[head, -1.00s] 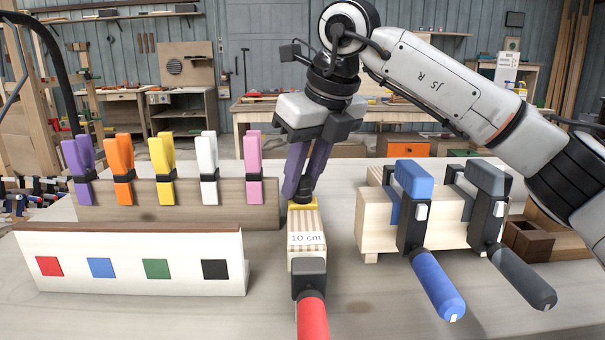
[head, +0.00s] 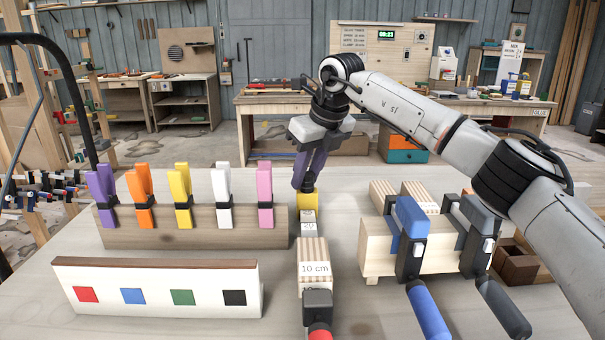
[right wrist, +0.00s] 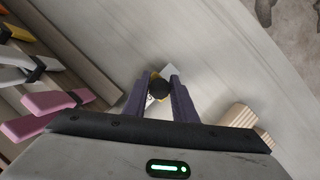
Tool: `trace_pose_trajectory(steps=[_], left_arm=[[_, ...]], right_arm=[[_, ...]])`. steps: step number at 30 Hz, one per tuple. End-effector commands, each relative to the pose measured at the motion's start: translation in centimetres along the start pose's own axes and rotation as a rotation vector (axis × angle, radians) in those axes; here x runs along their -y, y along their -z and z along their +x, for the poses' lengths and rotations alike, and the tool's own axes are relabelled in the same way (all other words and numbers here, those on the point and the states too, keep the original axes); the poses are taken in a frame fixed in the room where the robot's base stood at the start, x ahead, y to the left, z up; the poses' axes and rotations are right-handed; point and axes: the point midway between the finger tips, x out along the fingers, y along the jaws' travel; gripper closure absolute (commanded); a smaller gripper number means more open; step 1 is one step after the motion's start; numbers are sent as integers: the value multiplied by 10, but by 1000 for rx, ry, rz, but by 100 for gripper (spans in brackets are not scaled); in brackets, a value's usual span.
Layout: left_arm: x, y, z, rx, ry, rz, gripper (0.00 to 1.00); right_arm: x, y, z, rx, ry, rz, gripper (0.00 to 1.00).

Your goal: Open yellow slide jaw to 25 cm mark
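The yellow slide jaw (head: 307,201) stands at the far end of a narrow bar that runs away from me, with a dark knob on top. A small block, whose label seems to read 20, shows on the bar just in front of it. A wooden block labelled 10 cm (head: 314,268) sits nearer, before the dark fixed end and red handle (head: 320,332). My right gripper (head: 306,186) is shut on the jaw's knob from above. The right wrist view shows the dark knob (right wrist: 160,88) between the purple fingers, with little yellow visible. My left gripper is out of view.
A blue-handled clamp (head: 412,220) and a grey-handled clamp (head: 478,225) grip wood on the right. Table is clear around the jaw.

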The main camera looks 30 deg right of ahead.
Motion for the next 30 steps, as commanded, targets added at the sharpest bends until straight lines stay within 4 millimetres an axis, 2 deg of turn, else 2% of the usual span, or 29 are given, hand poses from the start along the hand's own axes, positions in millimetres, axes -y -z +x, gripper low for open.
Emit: trace_pose_trajectory(steps=[1,3,11,14,17,24,30], left_arm=[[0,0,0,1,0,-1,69],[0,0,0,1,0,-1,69],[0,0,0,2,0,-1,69],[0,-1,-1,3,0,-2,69],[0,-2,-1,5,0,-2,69],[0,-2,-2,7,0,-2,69],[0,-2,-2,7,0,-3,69]], right_arm=[[0,-1,-1,3,0,0,66],[-1,-1,-1,2,0,-1,57],[-1,0,0,-2,0,-1,57],[-1,-1,-6,0,1,-1,57],[0,-1,-19,1,1,0,57],[-1,-2,-67,2,0,-1,57],[-1,-1,-96,1,1,-1,57]])
